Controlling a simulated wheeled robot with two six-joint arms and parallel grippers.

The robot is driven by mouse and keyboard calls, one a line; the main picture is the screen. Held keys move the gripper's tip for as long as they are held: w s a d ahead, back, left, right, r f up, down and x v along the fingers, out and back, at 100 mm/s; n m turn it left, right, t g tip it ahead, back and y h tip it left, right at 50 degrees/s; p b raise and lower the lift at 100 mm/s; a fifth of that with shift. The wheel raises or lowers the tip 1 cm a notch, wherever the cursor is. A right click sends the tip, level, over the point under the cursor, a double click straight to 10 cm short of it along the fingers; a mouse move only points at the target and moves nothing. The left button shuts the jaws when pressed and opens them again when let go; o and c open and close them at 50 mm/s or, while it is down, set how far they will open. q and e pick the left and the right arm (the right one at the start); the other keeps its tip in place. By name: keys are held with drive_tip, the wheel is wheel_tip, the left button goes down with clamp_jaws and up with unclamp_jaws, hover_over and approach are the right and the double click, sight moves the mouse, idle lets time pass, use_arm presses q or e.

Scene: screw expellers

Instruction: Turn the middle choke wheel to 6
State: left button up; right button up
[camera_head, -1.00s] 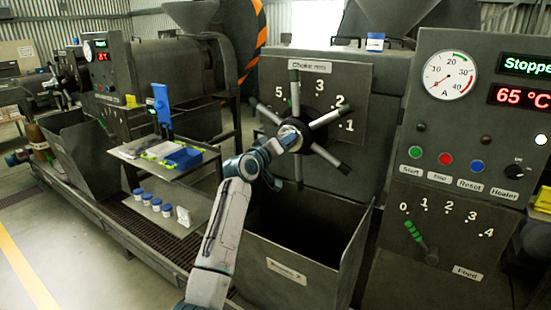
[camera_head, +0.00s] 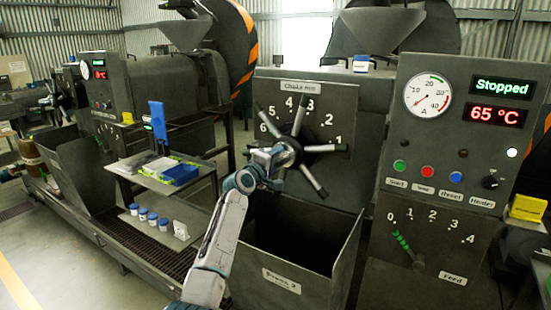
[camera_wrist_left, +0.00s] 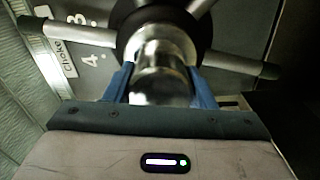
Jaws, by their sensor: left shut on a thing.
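The choke wheel (camera_head: 290,151) is a dark hub with several metal spokes on the front plate of the press with the bin labelled Press 2. The numbers 1 to 6 arc around it from right to left, with 6 (camera_head: 264,127) at its upper left. One spoke points right just below 1, another up near 3 and 4, another to the upper left. My left gripper (camera_head: 272,158) is at the wheel's centre. In the left wrist view its blue fingers (camera_wrist_left: 160,88) close on both sides of the shiny round hub (camera_wrist_left: 163,55). My right gripper is out of view.
A control panel (camera_head: 440,170) with a gauge, buttons and a feed lever (camera_head: 408,248) stands at right. An open bin (camera_head: 281,282) is below the wheel. A small table (camera_head: 150,180) with a blue tray stands at left. Another press (camera_head: 110,105) is farther back.

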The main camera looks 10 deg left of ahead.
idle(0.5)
use_arm(q)
drive_tip(key=o, duration=1.4)
drive_tip(key=shift+s, duration=0.1)
drive_tip(key=shift+b+v, duration=1.6)
drive_tip(key=shift+v, duration=3.7)
